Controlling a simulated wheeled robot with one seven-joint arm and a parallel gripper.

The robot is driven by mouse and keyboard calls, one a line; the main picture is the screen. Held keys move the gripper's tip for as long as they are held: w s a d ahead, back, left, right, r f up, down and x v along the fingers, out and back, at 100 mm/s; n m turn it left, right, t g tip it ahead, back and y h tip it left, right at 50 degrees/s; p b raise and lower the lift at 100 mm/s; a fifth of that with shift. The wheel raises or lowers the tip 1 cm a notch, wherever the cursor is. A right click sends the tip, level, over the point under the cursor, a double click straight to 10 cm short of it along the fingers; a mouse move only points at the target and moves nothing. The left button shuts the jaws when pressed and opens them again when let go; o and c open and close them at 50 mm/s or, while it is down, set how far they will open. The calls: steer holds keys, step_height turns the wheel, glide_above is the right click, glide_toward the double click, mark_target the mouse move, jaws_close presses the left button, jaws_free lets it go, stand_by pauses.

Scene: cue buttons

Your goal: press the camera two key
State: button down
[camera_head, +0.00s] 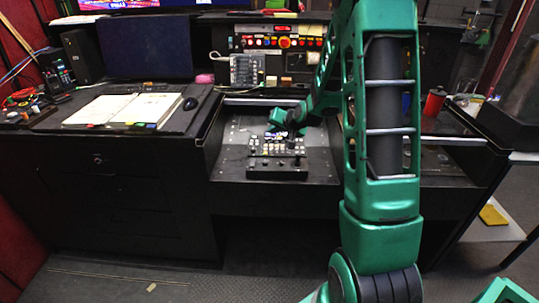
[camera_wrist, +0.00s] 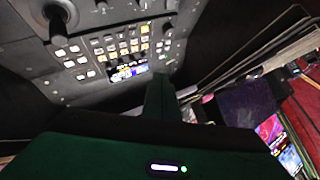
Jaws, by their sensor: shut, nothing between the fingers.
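A small black control panel (camera_head: 277,158) with rows of keys and a joystick lies on the dark desk recess in the head view. In the wrist view the panel (camera_wrist: 104,48) fills the upper left, with several pale keys, some lit yellowish, a small lit screen (camera_wrist: 127,71) and a black joystick (camera_wrist: 58,22). I cannot read the key labels, so I cannot tell which key is camera two. My gripper (camera_head: 283,122) is shut and empty at the panel's far edge. In the wrist view its dark green end reaches toward the panel near the screen. Whether it touches is unclear.
An open binder (camera_head: 124,108) and a mouse (camera_head: 190,103) lie left of the recess. A grey keypad unit (camera_head: 247,69) and a row of coloured buttons (camera_head: 284,43) stand behind it. A red cylinder (camera_head: 433,102) stands to the right. My arm hides part of the desk.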

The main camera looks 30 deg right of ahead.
steer(key=shift+w+d+f, duration=0.1)
steer(key=shift+w+f, duration=0.05)
steer(key=shift+f, duration=1.2)
steer(key=shift+w+d+f, duration=0.1)
steer(key=shift+w+f, duration=0.1)
steer(key=shift+f, duration=1.2)
steer(key=shift+w+d+f, duration=0.1)
steer(key=shift+w+f, duration=0.05)
steer(key=shift+f, duration=1.2)
steer(key=shift+f, duration=0.4)
steer(key=shift+f, duration=0.3)
steer(key=shift+r, duration=0.1)
steer(key=shift+s+r, duration=0.1)
steer(key=shift+r, duration=0.55)
steer(key=r, duration=0.5)
steer(key=shift+s+a, duration=0.2)
steer(key=shift+s, duration=0.1)
